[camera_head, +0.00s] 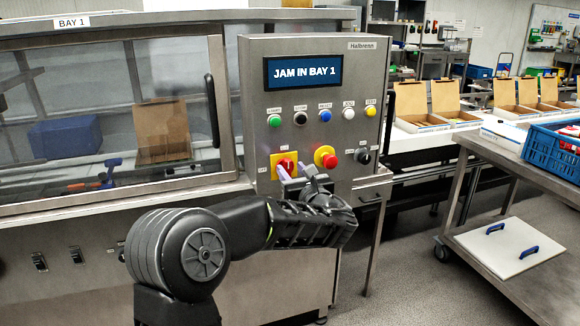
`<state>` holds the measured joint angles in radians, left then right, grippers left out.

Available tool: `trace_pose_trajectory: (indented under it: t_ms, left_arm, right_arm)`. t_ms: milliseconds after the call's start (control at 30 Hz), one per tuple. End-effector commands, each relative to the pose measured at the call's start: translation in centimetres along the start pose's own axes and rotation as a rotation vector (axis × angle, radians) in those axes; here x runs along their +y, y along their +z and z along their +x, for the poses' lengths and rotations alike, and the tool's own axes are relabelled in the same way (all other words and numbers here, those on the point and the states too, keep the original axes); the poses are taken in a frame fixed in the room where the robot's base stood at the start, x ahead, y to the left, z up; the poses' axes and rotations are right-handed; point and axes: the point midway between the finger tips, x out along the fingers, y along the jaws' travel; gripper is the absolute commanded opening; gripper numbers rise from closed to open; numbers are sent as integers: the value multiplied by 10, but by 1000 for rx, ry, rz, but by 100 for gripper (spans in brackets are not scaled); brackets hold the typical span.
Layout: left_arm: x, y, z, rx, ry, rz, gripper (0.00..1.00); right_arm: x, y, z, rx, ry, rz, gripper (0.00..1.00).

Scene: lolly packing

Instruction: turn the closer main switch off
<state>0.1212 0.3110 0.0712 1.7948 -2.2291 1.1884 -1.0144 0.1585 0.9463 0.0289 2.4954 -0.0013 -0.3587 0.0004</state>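The main switch (286,161) is a red rotary knob on a yellow plate, low on the left of the grey control panel (313,62). Its lower part is partly hidden by my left gripper (294,172). The exact position of the knob is too small to read. My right gripper is not in view.
A red push button (330,160) on yellow sits just right of the switch, with a black selector (363,158) beyond it. Coloured buttons line the panel under a display (303,72) reading "JAM IN BAY 1". A glazed bay door (226,150) stands left; a steel cart (480,262) stands right.

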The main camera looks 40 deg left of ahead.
Motion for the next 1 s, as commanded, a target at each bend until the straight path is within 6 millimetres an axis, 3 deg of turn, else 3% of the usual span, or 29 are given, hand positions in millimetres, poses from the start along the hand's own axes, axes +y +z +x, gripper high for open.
trace_pose_trajectory:
  t_ms: [200,467,900,1000]
  left_arm:
    - [0,0,19,1,0,0,40]
    - [0,0,20,1,0,0,40]
    - [0,0,19,1,-1,-1,4]
    - [0,0,19,1,-1,-1,0]
  right_arm:
    - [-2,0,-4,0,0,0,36]
    - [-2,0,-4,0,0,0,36]
    - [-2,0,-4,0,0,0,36]
    - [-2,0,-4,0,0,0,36]
